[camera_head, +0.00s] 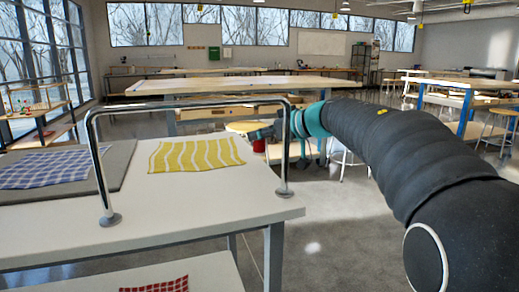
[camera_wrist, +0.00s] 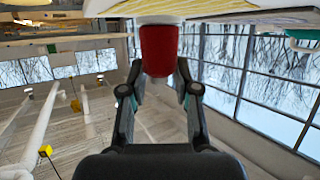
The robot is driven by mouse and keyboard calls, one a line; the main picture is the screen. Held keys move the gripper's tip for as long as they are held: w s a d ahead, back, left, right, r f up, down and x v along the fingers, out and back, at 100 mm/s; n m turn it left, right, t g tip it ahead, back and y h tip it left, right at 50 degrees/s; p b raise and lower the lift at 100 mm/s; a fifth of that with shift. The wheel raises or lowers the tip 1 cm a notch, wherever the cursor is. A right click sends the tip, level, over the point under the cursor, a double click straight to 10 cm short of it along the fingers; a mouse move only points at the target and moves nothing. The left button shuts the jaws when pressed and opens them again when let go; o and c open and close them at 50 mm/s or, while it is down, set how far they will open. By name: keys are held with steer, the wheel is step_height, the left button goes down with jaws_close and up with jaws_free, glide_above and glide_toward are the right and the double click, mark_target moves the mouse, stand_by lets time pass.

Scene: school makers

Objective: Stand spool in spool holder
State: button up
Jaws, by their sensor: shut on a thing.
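My gripper (camera_wrist: 159,78) is shut on a red spool (camera_wrist: 158,50) with a pale round end, its fingers on either side of the spool. In the head view the gripper (camera_head: 262,134) is small and partly hidden behind the right post of a chrome rail. The red of the spool (camera_head: 259,146) shows just below it, past the right edge of the white table (camera_head: 215,199). I cannot pick out a spool holder in either view.
The chrome rail (camera_head: 190,104) stands up from the table between spool and near side. A yellow striped cloth (camera_head: 195,155) and a blue checked cloth (camera_head: 45,169) on a grey mat (camera_head: 118,168) lie there. A red checked cloth (camera_head: 155,287) lies on a lower shelf.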

mark_target(264, 147)
steer(key=shift+f, duration=2.05)
steer(key=shift+f, duration=0.1)
steer(key=o, duration=1)
steer(key=shift+r, duration=0.2)
steer(key=v, duration=1.2)
steer(key=shift+f, duration=0.1)
